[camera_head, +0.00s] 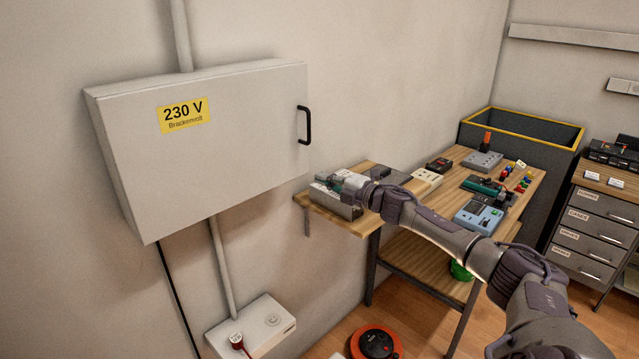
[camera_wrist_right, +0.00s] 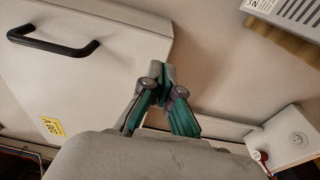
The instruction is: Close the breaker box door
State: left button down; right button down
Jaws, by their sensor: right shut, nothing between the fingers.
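The breaker box (camera_head: 215,160) is a pale grey wall cabinet at the left of the head view. Its door (camera_head: 230,125) carries a yellow 230 V label (camera_head: 183,115) and a black handle (camera_head: 304,125) near its right edge. The door looks flush with the box; I see no clear gap. The wrist view shows the door (camera_wrist_right: 110,75), the handle (camera_wrist_right: 52,42) and the label (camera_wrist_right: 50,126). My right gripper (camera_head: 328,181) is below and right of the handle, shut and empty, apart from the handle. Its green fingers (camera_wrist_right: 163,78) meet beside the door's edge. My left gripper is not in view.
A wooden workbench (camera_head: 350,222) with several electrical devices stands right of the box, behind my right arm. A socket box (camera_head: 255,325) is on the wall below the breaker box. An orange cable reel (camera_head: 376,343) lies on the floor. Drawers (camera_head: 598,235) stand at the far right.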

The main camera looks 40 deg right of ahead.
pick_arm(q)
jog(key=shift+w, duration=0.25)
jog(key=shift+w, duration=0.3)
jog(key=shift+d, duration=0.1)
